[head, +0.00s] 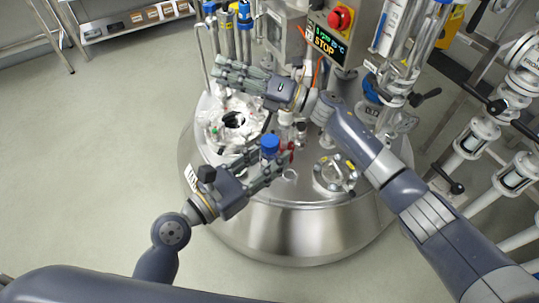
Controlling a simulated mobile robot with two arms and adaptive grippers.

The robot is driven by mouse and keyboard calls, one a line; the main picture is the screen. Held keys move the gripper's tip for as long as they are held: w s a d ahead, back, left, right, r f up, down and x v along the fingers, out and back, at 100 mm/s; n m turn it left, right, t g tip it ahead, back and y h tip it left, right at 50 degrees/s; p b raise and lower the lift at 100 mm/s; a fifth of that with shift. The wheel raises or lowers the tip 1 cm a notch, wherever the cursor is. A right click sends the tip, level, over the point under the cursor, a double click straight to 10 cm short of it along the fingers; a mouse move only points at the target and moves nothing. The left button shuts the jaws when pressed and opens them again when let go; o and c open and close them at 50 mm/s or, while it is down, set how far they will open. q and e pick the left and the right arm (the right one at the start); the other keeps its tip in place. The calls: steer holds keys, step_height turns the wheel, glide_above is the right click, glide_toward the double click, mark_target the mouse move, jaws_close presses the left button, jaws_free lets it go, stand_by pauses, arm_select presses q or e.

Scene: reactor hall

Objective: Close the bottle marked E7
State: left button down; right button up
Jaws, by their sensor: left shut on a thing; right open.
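My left gripper (270,163) reaches in from the lower left over the steel vessel lid (310,190). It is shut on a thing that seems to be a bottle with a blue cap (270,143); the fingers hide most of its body. No E7 mark is legible, and I cannot tell how the blue cap sits on the bottle. My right gripper (228,78) comes in from the right, above the far left part of the lid. It is open with nothing between its fingers, pointing left.
An open port (233,120) with clear wrapping is at the lid's left. A round sight glass (336,174) is at its right. A panel with a STOP display (325,40) and red button (339,18) stands behind. Pipes and valves (480,135) crowd the right; floor at left is clear.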

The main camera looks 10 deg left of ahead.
steer(key=s+a+r+n+g+h, duration=0.35)
steer(key=s+r+n+g, duration=0.4)
steer(key=s+n, duration=0.35)
steer(key=n+t+h, duration=0.5)
steer(key=n+h, duration=1.2)
glide_above(270, 140)
steer(key=shift+f, duration=0.25)
steer(key=shift+f, duration=4.05)
